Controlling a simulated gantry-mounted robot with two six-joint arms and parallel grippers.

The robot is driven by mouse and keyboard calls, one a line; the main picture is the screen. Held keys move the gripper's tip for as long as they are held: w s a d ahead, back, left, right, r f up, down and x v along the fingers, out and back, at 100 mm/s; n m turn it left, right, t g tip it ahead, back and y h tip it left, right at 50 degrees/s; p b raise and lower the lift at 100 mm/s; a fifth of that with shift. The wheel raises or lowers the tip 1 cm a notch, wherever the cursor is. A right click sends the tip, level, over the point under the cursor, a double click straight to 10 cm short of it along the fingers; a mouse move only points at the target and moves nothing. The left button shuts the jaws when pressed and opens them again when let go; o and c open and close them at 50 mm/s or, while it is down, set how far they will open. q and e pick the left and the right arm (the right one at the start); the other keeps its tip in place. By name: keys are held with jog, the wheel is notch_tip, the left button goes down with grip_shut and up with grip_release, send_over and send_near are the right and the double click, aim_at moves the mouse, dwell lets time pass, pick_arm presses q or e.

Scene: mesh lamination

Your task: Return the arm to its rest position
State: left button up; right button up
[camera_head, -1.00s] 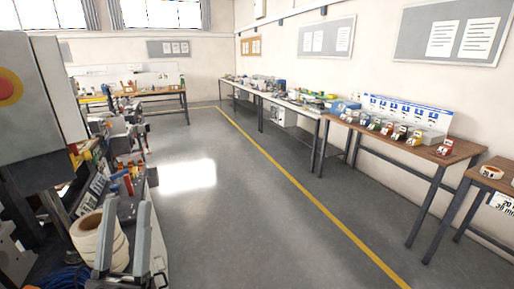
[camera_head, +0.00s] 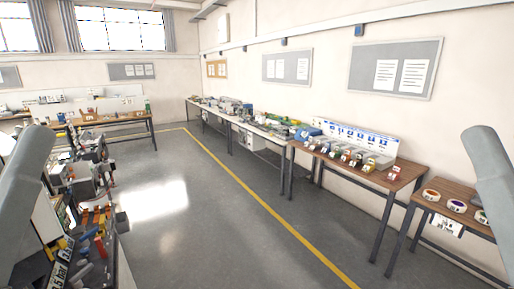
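A grey link of my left arm stands at the left edge of the head view, and a grey link of my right arm leans in at the right edge. Both are cut off by the picture's edges. Neither gripper shows, so what they hold, if anything, cannot be seen.
A cluttered workbench (camera_head: 107,271) with tools stands at lower left. Along the right wall are a wooden table (camera_head: 395,181) with small coloured items and another table (camera_head: 430,205) with tape rolls (camera_head: 431,195). The grey floor (camera_head: 215,235) between is clear, crossed by a yellow line (camera_head: 262,208).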

pick_arm(q)
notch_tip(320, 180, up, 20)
jog(key=p, duration=1.6)
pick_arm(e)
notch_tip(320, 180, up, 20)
pick_arm(q)
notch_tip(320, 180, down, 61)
jog(key=b, duration=6.1)
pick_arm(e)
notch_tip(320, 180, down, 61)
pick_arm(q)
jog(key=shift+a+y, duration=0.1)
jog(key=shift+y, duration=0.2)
